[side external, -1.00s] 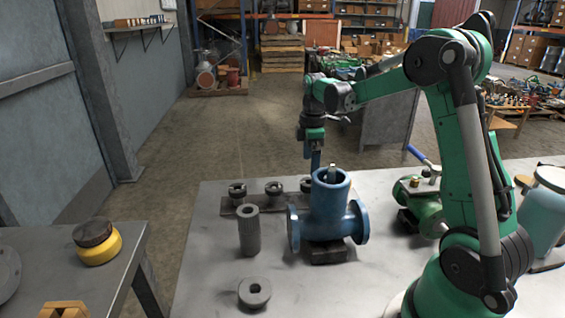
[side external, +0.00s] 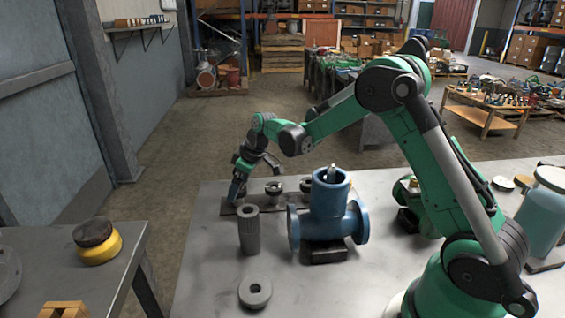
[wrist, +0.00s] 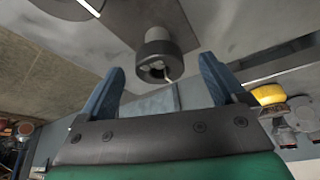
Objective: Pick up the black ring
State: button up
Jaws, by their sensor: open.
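Dark ring-shaped pieces stand on a flat dark plate (side external: 290,207) at the back of the grey table; the middle one (side external: 273,188) is clear to see. The left one is largely hidden by my gripper (side external: 237,192), which reaches down over the plate's left end. In the wrist view a dark ring (wrist: 158,52) with a hollow centre lies ahead, between the two blue fingers of my gripper (wrist: 160,82). The fingers are apart, with a gap to the ring on both sides. A grey ring (side external: 245,299) lies flat at the front.
A dark hollow cylinder (side external: 248,232) stands just in front of my gripper. A blue pipe fitting (side external: 326,212) stands to its right. A yellow tin with a dark top (side external: 98,250) is on the left bench. The table left of the cylinder is clear.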

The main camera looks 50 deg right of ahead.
jog(key=shift+f, duration=0.2)
jog(key=c, duration=1.3)
jog(key=shift+r, duration=0.1)
notch_tip(320, 180, up, 19)
jog(key=s+n, duration=0.2)
jog(key=s, duration=0.5)
jog(key=s+d+r+n+g+y, duration=0.1)
jog(key=s+n, duration=0.1)
jog(key=s, duration=0.6)
jog(key=s+n, duration=0.2)
jog(key=s, duration=0.5)
jog(key=shift+s+d+r+y, duration=0.2)
jog(key=shift+d+r+y, duration=0.05)
jog(key=shift+d+y, duration=0.15)
